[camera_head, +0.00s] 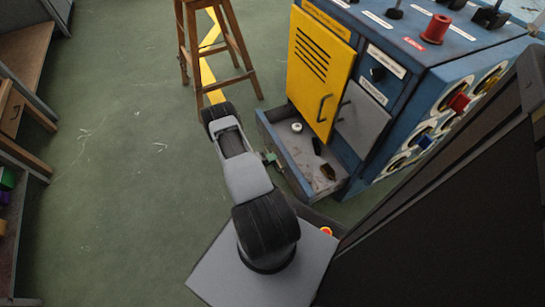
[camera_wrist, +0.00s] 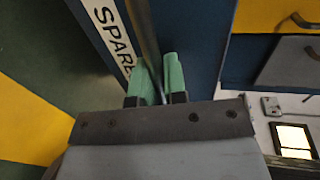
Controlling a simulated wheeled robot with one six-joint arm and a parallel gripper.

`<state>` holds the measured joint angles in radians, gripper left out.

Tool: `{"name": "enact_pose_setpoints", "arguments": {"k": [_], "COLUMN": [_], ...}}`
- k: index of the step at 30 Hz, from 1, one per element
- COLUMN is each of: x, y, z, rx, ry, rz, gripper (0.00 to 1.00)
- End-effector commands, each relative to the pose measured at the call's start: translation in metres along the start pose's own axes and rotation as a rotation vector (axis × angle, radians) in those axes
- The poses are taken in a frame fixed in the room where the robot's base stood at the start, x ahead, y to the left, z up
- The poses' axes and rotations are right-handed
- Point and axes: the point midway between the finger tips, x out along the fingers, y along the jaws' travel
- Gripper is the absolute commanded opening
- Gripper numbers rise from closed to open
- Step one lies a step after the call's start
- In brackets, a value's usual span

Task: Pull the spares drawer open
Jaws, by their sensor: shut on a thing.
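The spares drawer (camera_head: 300,152) is at the bottom of the blue cabinet (camera_head: 365,30) and stands pulled out, with its inside showing in the head view. Small parts lie in it. My gripper (camera_head: 270,158) is at the drawer's outer front side. In the wrist view, the green fingertips (camera_wrist: 160,80) are shut on a thin grey bar, the drawer handle (camera_wrist: 147,35). A white label (camera_wrist: 109,30) reading "SPARE", its end hidden, is beside the handle. The drawer front is mostly hidden by my arm in the head view.
A yellow door (camera_head: 320,65) with a dark handle is above the drawer, and a grey panel (camera_head: 362,118) hangs beside it. A wooden stool (camera_head: 212,45) stands behind my arm. Wooden shelving (camera_head: 22,112) is at the left edge. The green floor between is clear.

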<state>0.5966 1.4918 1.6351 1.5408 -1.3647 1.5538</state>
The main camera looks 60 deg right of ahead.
Motion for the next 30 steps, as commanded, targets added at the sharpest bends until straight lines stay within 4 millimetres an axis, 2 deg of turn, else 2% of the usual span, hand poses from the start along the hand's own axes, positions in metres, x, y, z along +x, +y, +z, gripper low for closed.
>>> {"name": "enact_pose_setpoints", "arguments": {"k": [8, 9, 17, 25, 30], "x": [0.001, 0.001, -0.001, -0.003, -0.023], "y": [0.000, 0.000, 0.000, 0.000, -0.002], "z": [-0.001, 0.000, 0.000, 0.001, 0.001], "rx": [0.000, 0.000, 0.000, 0.000, -0.002], "ry": [0.002, 0.002, -0.001, -0.003, -0.006], "rz": [0.001, 0.001, 0.000, 0.000, 0.000], "gripper": [0.00, 0.13, 0.37, 0.37, 0.37]}}
